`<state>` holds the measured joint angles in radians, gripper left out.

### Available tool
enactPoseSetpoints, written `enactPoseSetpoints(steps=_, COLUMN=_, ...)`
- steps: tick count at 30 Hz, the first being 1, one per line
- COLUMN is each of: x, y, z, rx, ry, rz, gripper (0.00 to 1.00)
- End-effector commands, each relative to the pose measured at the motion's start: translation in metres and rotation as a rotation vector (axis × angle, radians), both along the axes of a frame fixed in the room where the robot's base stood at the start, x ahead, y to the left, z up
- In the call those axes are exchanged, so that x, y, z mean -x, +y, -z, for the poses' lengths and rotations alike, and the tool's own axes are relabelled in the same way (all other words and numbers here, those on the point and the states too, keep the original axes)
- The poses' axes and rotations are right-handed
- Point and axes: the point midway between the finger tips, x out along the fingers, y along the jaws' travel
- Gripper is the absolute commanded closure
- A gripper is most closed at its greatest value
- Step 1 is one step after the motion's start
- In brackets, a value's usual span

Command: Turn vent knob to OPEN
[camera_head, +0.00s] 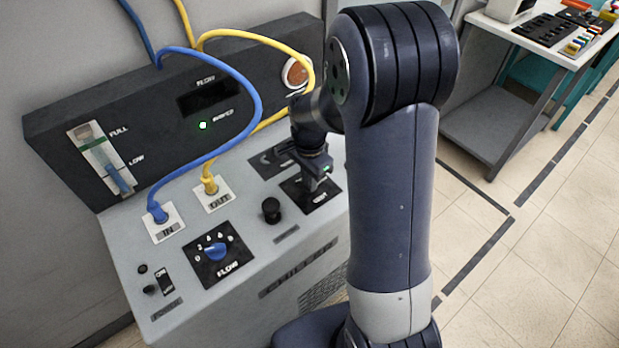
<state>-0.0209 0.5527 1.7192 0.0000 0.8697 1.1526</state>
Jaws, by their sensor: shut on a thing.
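The chiller's top panel carries a black square plate (321,199) with a partly visible white label, which seems to be the vent plate. My gripper (318,182) points down over this plate and is shut on the vent knob. The knob itself is hidden by the jaws, so its pointer and its setting cannot be seen. My arm stands in front of the panel's right end and covers part of it.
A blue FLOW knob (215,252) and a black knob (271,210) sit left of my gripper. A blue hose (259,100) and a yellow hose (262,38) arch over the panel. A table (540,40) with tools stands at the right; floor between is clear.

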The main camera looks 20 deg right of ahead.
Motion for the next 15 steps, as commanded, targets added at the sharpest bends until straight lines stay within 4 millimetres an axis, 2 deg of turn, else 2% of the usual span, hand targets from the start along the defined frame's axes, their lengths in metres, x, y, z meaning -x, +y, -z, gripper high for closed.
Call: enactPoseSetpoints(steps=15, x=-0.0006, y=0.0002, z=-0.0004, rx=0.0, ry=-0.001, rz=0.064, gripper=1.0)
